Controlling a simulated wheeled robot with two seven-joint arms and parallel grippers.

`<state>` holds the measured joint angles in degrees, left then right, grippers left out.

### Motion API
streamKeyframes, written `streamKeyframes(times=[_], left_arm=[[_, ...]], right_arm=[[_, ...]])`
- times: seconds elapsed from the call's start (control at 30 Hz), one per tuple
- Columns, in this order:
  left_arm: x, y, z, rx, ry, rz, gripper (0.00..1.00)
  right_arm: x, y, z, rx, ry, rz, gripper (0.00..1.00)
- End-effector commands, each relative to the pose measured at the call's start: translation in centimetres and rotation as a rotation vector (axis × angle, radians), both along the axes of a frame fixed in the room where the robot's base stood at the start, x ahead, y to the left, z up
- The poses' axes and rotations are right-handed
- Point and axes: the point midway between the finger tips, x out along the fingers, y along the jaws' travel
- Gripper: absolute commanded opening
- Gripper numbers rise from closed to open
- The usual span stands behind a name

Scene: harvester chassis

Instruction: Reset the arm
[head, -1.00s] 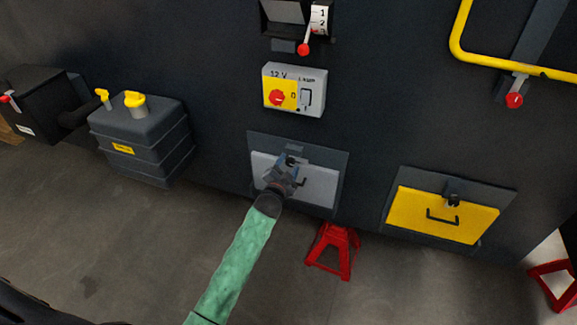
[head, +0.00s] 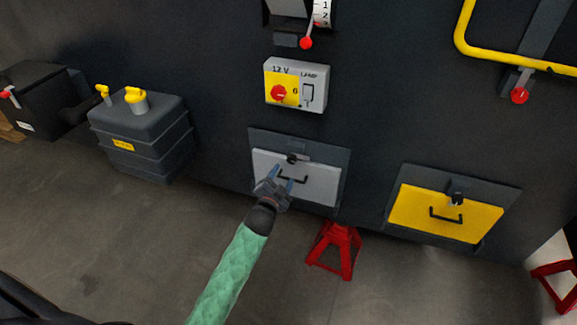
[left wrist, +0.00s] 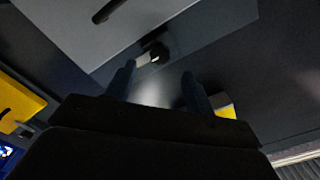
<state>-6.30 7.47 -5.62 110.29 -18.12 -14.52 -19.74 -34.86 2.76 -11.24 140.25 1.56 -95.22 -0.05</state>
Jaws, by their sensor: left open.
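My left gripper (head: 281,178) is open and empty in front of the grey panel door (head: 323,186), low on the dark chassis wall. The door looks closed. Its black handle (head: 293,179) is close beside the fingertips, and its black latch knob (head: 292,158) is just above them. In the left wrist view the two fingers (left wrist: 159,82) stand apart with nothing between them. The latch knob (left wrist: 155,55) shows just beyond them, and the grey door (left wrist: 150,20) fills the top. Whether a finger touches the door cannot be told. My right gripper is not in view.
A yellow door (head: 430,214) with a black handle is to the right. A lamp switch box (head: 310,93) with a red knob is above. A red jack stand (head: 336,250) is below, and a grey tank (head: 140,135) stands left. The floor in front is clear.

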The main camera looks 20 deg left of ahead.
Motion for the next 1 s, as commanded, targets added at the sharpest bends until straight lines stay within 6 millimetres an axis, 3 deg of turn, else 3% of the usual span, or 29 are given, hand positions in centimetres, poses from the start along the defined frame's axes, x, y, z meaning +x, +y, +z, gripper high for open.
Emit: streamKeyframes(times=[0.27,0.57,0.83,1.0], left_arm=[[0.0,0.2,-0.4,-0.026,0.020,0.009,0.53],[-1.4,2.2,-4.6,-0.180,0.323,0.156,0.53],[-6.1,1.2,-4.3,-0.359,0.622,0.278,0.53],[-12.2,-1.0,-4.5,-0.452,0.833,0.328,0.53]], right_arm=[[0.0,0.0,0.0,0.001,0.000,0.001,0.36],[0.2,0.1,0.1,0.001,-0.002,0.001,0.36],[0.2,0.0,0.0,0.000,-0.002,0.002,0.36],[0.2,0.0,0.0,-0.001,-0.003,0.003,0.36]])
